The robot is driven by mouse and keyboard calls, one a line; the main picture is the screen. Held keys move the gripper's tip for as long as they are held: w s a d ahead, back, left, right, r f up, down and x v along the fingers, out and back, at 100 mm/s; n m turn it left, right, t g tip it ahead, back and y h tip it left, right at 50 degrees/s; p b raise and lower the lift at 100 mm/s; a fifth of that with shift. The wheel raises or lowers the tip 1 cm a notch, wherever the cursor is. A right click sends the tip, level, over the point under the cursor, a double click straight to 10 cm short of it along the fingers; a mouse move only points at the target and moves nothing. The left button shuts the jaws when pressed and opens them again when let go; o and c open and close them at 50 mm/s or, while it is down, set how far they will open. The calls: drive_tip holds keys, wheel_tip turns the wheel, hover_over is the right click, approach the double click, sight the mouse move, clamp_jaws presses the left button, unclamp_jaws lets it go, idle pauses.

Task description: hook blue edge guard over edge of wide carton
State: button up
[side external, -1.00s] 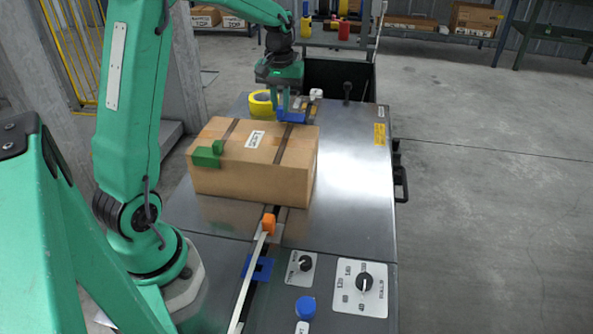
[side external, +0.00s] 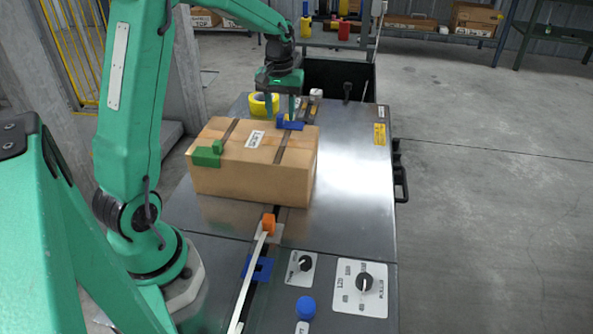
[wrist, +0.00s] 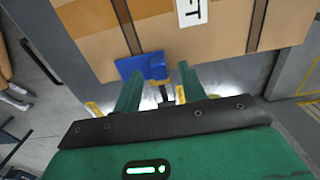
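The wide carton (side external: 252,170) is a closed brown box on the metal bench, with dark straps and a white label on top. The blue edge guard (side external: 290,124) sits at its far top edge, on the right strap, and also shows in the wrist view (wrist: 150,65). My gripper (side external: 293,117) is right behind and above the guard, pointing down. In the wrist view, my two green fingers (wrist: 160,75) are apart; the left one overlaps the guard and a gap shows before the right one. Fit behind the edge is hidden.
A green guard (side external: 207,156) sits on the carton's near left top edge. A yellow tape roll (side external: 262,104) lies behind the carton. An orange-tipped lever (side external: 267,223), a blue button (side external: 305,307) and dials are in front. The bench right of the carton is clear.

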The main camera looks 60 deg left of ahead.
drive_tip(key=shift+r, duration=0.1)
drive_tip(key=shift+r, duration=3.85)
drive_tip(key=s+d+r+m+t, duration=0.3)
drive_tip(key=s+d+r+m, duration=0.15)
drive_tip(key=s+d, duration=0.5)
drive_tip(key=s+d+f+m+t, duration=0.2)
drive_tip(key=s+d+m, duration=0.2)
drive_tip(key=s+d, duration=0.5)
drive_tip(key=shift+f+t, duration=0.2)
drive_tip(key=shift+t, duration=0.1)
